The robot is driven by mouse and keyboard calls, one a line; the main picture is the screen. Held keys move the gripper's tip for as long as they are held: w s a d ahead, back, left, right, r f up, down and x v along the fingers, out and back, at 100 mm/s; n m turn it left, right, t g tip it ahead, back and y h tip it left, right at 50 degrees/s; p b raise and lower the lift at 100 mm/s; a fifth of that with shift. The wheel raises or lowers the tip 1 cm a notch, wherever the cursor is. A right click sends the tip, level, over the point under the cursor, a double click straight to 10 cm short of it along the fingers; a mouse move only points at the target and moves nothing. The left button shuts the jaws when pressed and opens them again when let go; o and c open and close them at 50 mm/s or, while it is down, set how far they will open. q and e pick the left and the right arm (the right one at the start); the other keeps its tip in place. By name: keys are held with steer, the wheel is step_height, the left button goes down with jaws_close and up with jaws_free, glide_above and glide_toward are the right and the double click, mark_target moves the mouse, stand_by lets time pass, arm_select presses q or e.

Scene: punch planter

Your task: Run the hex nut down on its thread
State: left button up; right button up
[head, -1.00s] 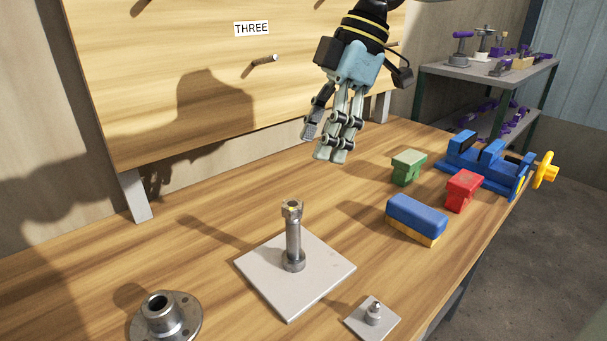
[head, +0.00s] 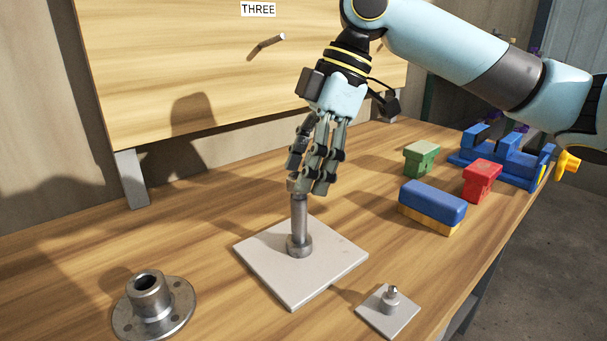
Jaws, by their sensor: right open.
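A grey metal post (head: 300,222) stands upright on a square pale plate (head: 262,255), with a round collar at its foot. The hex nut (head: 296,186) is at the top of the post, partly hidden by fingers. My right gripper (head: 308,186) points down over the post's top with its fingers apart, close around or beside the nut. I cannot tell whether the fingers touch it. My left gripper is not in view.
A flanged metal hub (head: 152,305) lies at the front left. A small plate with a stud (head: 389,301) is at the front right. A blue and yellow brush-like block (head: 432,204), red block (head: 481,180), green block (head: 421,158) and blue vise (head: 505,158) stand to the right.

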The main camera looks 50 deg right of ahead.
steer(key=shift+a+f, duration=0.15)
steer(key=shift+f, duration=0.15)
steer(key=shift+c, duration=0.4)
